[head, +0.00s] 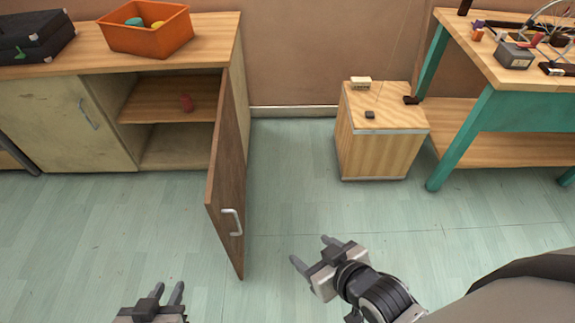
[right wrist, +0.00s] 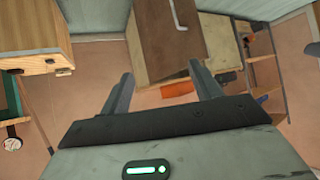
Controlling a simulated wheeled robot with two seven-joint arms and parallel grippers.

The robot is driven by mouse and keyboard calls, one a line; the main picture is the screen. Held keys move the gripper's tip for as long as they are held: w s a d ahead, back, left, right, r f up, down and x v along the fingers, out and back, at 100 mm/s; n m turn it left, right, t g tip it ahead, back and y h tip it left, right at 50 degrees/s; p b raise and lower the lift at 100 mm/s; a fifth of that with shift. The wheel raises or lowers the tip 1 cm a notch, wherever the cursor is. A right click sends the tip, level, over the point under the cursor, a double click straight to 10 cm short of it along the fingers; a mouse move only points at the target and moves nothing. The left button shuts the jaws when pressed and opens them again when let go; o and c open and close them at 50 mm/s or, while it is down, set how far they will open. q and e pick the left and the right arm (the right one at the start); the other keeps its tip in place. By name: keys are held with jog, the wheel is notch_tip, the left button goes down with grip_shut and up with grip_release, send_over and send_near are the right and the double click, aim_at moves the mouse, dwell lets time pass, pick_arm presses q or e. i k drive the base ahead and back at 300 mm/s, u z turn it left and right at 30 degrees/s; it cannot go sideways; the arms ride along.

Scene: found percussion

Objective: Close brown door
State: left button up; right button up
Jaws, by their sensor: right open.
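The brown door (head: 226,178) of the low cabinet stands wide open, swung out towards me from the cabinet's right end. Its pale metal handle (head: 232,222) is near the free edge, on the face turned to the right. My right gripper (head: 313,249) is open and empty, to the right of the door and apart from it. In the right wrist view, the door (right wrist: 160,38) and its handle (right wrist: 181,14) appear beyond my open fingers (right wrist: 163,88). My left gripper (head: 168,292) is at the bottom edge, left of the door, with its fingers apart and nothing between them.
An orange bin (head: 146,38) and a black case (head: 35,35) stand on top. A wooden box (head: 380,145) and a teal-legged workbench (head: 475,125) stand right. Floor right of the door is clear.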

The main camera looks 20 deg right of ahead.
aim_at(225, 200)
jog(key=u, duration=1.7)
jog(key=k, duration=0.25)
jog(key=z, duration=1.15)
jog(key=i, duration=0.6)
